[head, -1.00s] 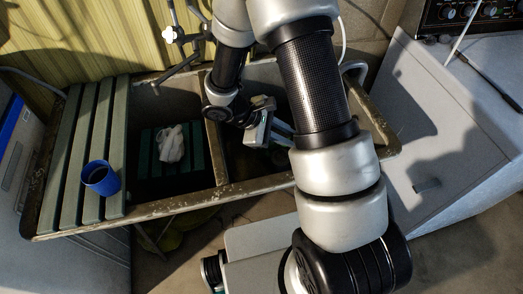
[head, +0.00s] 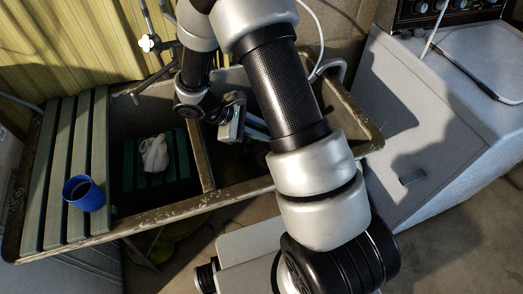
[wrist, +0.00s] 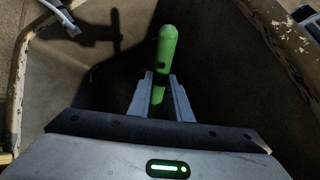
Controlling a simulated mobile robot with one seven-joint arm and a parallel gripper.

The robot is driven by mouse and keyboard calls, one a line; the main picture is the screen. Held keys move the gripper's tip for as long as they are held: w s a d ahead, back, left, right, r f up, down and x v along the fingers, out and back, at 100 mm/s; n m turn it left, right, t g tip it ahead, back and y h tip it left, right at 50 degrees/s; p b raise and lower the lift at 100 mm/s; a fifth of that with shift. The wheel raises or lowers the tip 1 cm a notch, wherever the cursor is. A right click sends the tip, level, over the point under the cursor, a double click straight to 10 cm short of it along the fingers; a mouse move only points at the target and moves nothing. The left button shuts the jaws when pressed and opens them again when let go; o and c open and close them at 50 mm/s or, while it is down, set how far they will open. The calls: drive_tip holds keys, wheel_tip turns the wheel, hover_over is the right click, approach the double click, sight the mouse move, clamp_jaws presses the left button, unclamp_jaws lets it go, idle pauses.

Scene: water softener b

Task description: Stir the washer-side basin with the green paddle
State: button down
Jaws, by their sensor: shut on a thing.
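The washer-side basin (head: 229,172) is the right compartment of a stone sink, next to the washer. My gripper (head: 256,128) is down inside it, partly hidden by my arm. In the wrist view my gripper (wrist: 160,98) is shut on the green paddle (wrist: 167,46). The paddle's rounded green handle end sticks up beyond the fingers. Its lower part is hidden behind the gripper, and the paddle cannot be made out in the head view. Basin walls surround the gripper in the wrist view.
A divider (head: 201,158) separates the left basin, which holds a white cloth (head: 155,153) on green slats. A blue cup (head: 84,193) stands on the slatted board (head: 56,170) at left. The tap (head: 158,78) is behind; the washer (head: 440,110) is at right.

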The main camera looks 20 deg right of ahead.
drive_tip(key=shift+a, duration=2.9)
drive_tip(key=s+b, duration=0.1)
drive_tip(key=s, duration=0.5)
drive_tip(key=shift+s+b, duration=0.3)
drive_tip(key=shift+s, duration=0.05)
drive_tip(key=shift+d+b, duration=0.65)
drive_tip(key=shift+d, duration=2.55)
drive_tip(key=w, duration=0.6)
drive_tip(key=shift+w, duration=0.2)
